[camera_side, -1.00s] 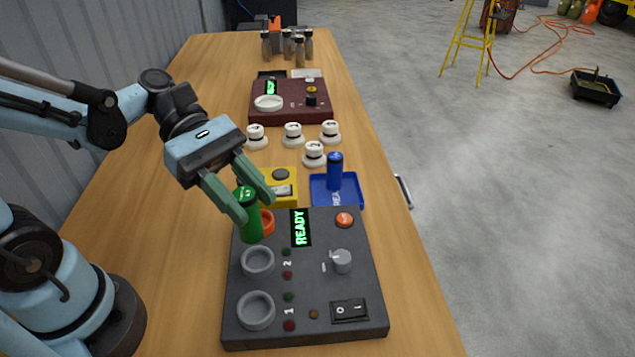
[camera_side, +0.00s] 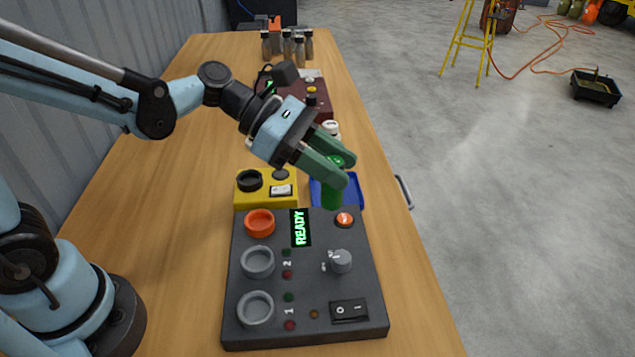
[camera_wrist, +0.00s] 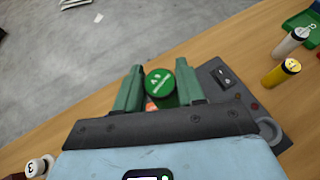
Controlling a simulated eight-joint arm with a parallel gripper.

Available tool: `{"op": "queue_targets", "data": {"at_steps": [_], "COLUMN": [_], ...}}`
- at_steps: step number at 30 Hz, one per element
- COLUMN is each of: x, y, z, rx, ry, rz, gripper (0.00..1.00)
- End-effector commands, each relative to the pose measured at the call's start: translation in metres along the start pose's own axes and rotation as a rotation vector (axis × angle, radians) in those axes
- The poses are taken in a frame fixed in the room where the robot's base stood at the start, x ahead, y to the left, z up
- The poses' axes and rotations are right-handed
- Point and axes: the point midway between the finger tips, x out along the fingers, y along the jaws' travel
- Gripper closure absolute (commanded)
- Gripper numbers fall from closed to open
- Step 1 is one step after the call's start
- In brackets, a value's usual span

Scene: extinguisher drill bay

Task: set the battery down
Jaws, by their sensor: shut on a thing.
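My gripper (camera_side: 345,172) is shut on a green battery (camera_side: 331,194), which hangs about upright between the fingers. In the wrist view my gripper (camera_wrist: 160,92) shows the battery's round labelled top (camera_wrist: 158,83) between its two green fingers. In the side view the battery appears in front of the blue tray (camera_side: 353,194), near the back right of the dark charger panel (camera_side: 310,270). I cannot tell how high its base is. My fingers hide most of the tray, and the blue battery seen there earlier is hidden.
The panel's orange ring (camera_side: 260,223) and two grey rings (camera_side: 257,262) look empty. A yellow box (camera_side: 262,200) stands behind. A maroon box (camera_side: 318,103) and several bottles (camera_side: 300,50) are farther back. A yellow cylinder (camera_wrist: 281,72) and a white one (camera_wrist: 292,42) show in the wrist view.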

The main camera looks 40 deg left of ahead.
Motion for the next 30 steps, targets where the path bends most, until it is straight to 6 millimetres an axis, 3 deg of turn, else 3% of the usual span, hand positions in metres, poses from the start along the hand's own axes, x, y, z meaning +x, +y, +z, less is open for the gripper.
{"op": "queue_targets", "data": {"at_steps": [5,21,30], "x": [0.003,-0.005,-0.006], "y": [0.018,0.091,0.108], "z": [-0.009,-0.070,-0.086], "rx": [-0.010,-0.009,-0.008], "ry": [-0.004,-0.004,-0.004], "rz": [0.018,0.016,0.013], "gripper": [0.96,0.96,0.96]}}
